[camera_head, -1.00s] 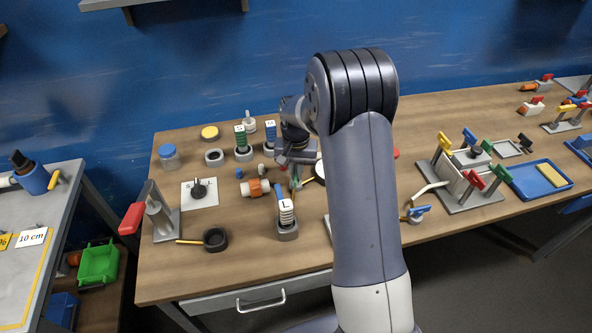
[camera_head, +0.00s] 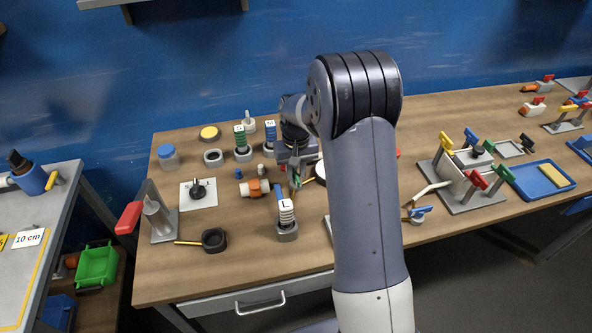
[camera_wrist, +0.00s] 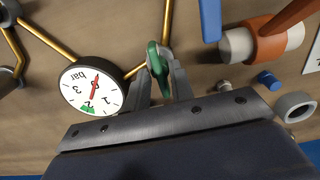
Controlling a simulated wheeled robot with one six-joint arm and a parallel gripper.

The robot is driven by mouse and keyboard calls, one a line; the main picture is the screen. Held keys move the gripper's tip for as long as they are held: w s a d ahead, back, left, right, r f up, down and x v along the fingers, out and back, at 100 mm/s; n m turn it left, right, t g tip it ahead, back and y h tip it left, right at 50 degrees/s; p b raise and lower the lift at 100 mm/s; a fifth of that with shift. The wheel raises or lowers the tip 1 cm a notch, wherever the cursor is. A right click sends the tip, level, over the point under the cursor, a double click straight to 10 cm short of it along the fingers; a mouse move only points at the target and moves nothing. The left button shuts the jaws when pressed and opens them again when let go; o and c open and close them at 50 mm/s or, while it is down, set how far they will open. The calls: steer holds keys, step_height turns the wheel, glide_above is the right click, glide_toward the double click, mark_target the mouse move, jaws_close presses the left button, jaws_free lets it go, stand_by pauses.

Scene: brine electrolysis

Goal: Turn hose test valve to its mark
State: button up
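A valve with a green handle (camera_wrist: 157,58) sits by the brass piping in the wrist view. A round white gauge (camera_wrist: 92,84) marked "bar" is beside it; its red needle stands off a green patch on the dial. The valve's body and any mark are mostly hidden by the fingers.
An orange-and-white fitting (camera_head: 254,188) and a blue-handled stand labelled L (camera_head: 286,217) are left of the gripper. Brass pipe (camera_wrist: 60,32) runs beside the gauge. A rack with coloured levers (camera_head: 465,176) stands to the right.

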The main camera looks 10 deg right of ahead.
mark_target(296, 173)
steer(key=shift+o, duration=0.6)
step_height(296, 173, up, 11)
steer(key=b, duration=0.1)
steer(key=shift+f, duration=0.1)
step_height(296, 173, down, 10)
steer(key=shift+f+p, duration=0.15)
steer(key=shift+p, duration=0.4)
steer(key=shift+f, duration=0.25)
steer(key=shift+m+p, duration=0.3)
steer(key=shift+m, duration=0.8)
